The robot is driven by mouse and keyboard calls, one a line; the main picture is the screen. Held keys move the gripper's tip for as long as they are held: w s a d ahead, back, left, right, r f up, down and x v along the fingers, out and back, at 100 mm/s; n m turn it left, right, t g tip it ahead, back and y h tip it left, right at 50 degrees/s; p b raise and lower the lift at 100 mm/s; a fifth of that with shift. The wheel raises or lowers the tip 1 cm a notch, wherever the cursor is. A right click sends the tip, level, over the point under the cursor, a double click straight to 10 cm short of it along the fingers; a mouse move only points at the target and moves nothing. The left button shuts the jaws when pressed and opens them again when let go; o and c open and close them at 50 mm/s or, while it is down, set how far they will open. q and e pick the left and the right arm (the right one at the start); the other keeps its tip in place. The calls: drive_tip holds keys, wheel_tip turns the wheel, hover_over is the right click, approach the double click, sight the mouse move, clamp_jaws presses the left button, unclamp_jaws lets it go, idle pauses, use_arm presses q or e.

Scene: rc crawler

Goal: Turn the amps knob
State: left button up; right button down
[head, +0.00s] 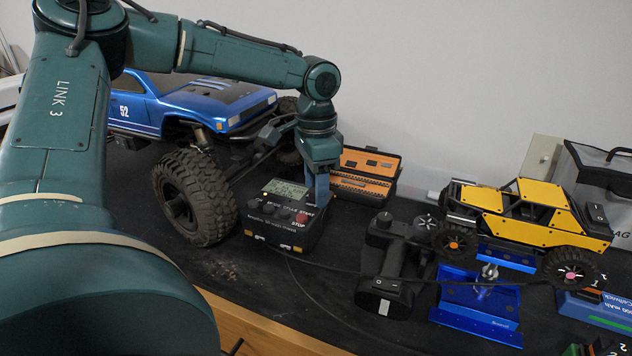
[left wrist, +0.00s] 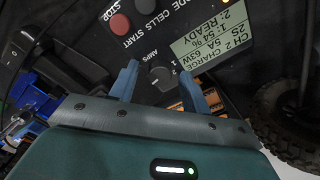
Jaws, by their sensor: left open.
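The amps knob (left wrist: 160,78) is a dark round dial on the black charger's face, below the word AMPS in the left wrist view. My left gripper (left wrist: 159,73) is open, with one blue finger on each side of the knob; I cannot tell whether either finger touches it. In the head view the left gripper (head: 319,190) reaches down over the right back part of the charger (head: 280,232) and hides the knob. My right gripper is not in view.
A blue truck (head: 200,105) with big tires stands left behind the charger. An orange-black case (head: 366,175) is behind it. A yellow crawler (head: 530,215) and a black device (head: 388,270) are at right.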

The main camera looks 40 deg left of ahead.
use_arm(q)
drive_tip(key=shift+c, duration=0.4)
drive_tip(key=c, duration=0.9)
